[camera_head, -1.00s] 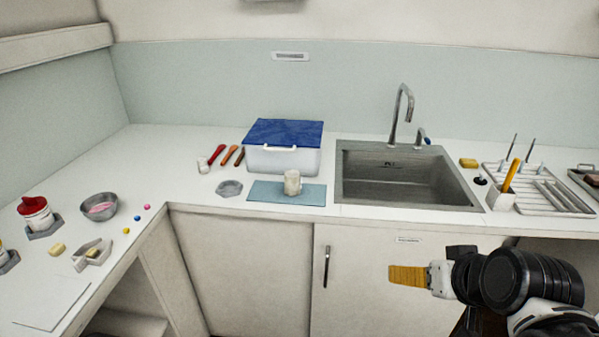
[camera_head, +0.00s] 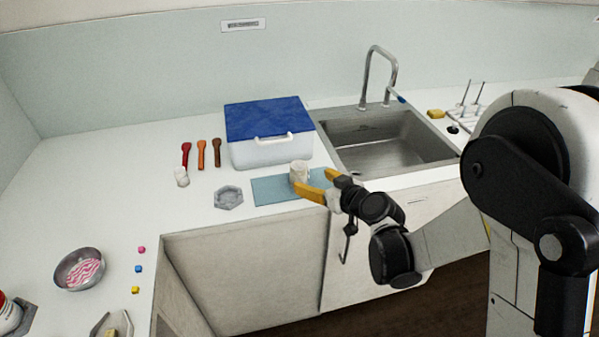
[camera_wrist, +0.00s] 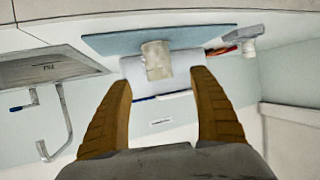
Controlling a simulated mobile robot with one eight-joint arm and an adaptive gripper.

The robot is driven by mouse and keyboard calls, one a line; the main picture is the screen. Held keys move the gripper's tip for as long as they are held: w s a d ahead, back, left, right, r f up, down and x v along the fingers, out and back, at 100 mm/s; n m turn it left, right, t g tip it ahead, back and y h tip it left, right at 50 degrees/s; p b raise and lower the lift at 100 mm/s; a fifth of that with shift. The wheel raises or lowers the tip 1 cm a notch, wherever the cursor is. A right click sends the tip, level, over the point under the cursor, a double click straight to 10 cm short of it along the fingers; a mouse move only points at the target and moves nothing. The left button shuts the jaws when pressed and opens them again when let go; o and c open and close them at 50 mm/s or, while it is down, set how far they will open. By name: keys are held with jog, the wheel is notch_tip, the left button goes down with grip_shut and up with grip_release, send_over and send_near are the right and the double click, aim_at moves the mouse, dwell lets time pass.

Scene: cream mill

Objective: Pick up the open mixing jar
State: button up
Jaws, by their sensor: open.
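The mixing jar, a small cream-white cylinder (camera_head: 299,169), stands upright on the blue mat (camera_head: 272,191) near the counter's front edge. My gripper (camera_head: 313,181), with two yellow fingers, is open at the front right of the jar. One fingertip overlaps the jar's lower front in the head view. The wrist view looks upside down; there the jar (camera_wrist: 157,58) lies ahead, between the lines of the open fingers (camera_wrist: 162,78), with nothing held. Whether a finger touches the jar cannot be told.
A blue-lidded white box (camera_head: 270,153) stands close behind the jar. The sink (camera_head: 385,140) is to the right. A grey hexagonal dish (camera_head: 228,197), a small white pot (camera_head: 181,177) and several coloured-handled tools (camera_head: 202,153) are left. A bowl (camera_head: 80,270) stands at far left.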

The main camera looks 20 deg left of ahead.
aim_at(303, 175)
jog(key=b+x, duration=0.1)
jog(key=x, duration=0.3)
jog(key=b+x, duration=0.2)
jog(key=x, duration=0.3)
jog(key=shift+w+f, duration=0.25)
jog(key=shift+f, duration=0.05)
jog(key=shift+c, duration=0.6)
jog(key=c, duration=0.9)
